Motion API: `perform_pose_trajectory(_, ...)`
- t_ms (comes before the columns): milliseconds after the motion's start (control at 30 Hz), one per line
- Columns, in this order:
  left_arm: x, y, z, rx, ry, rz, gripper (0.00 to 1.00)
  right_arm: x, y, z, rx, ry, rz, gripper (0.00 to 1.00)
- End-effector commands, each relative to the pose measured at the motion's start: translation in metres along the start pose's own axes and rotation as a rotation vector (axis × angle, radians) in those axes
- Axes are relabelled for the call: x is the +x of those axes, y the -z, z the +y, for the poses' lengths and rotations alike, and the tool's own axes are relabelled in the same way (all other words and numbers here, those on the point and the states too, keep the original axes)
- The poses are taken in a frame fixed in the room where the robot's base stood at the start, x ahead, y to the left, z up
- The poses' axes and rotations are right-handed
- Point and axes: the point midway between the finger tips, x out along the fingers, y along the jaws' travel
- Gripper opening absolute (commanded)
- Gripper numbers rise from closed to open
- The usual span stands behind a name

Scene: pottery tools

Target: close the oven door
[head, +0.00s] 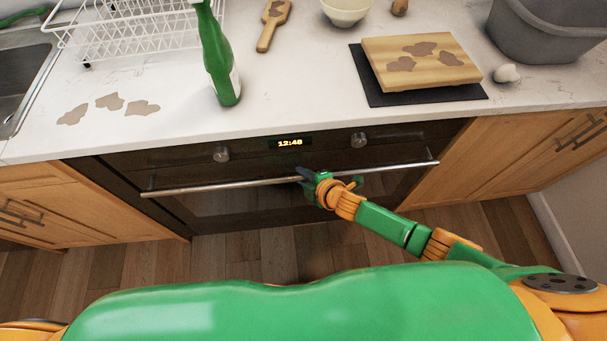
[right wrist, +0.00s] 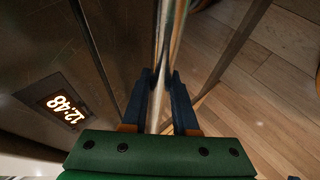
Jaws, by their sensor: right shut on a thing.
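The dark oven (head: 190,165) is built in under the counter, with a lit clock reading 12:48 and two knobs. Its door (head: 225,206) has a long metal handle bar (head: 220,185). The door looks upright and shut or nearly shut; I cannot tell if a small gap is left. My right gripper (head: 304,174) is shut on the handle near its middle. In the right wrist view the handle (right wrist: 165,45) runs between the two dark fingers (right wrist: 160,80), and the oven clock (right wrist: 64,107) shows at left. My left gripper is not in view.
A green bottle (head: 218,60), dish rack (head: 130,30), wooden board (head: 425,62) on a dark mat, bowl (head: 346,10) and grey tub (head: 555,40) stand on the counter (head: 300,100). Wooden cabinets (head: 520,150) flank the oven. The wooden floor (head: 250,255) in front is clear.

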Motion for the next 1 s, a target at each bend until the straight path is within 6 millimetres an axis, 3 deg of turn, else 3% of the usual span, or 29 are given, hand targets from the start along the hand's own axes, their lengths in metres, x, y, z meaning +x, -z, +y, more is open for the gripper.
perform_pose_trajectory(167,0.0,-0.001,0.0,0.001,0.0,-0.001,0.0,0.0,-0.001,0.006,-0.003,-0.011,0.0,0.0)
perform_pose_trajectory(200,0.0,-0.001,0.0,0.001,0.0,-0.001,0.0,0.0,-0.001,0.006,-0.003,-0.012,0.0,0.33)
perform_pose_trajectory(300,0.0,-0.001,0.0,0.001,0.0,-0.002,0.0,0.0,-0.001,0.006,-0.003,-0.011,0.0,0.57)
perform_pose_trajectory(567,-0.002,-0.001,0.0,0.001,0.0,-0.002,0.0,-0.003,0.0,0.005,-0.002,-0.009,0.0,0.57)
perform_pose_trajectory(1000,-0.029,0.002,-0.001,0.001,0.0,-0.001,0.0,-0.069,0.001,0.004,-0.004,-0.011,0.001,0.57)
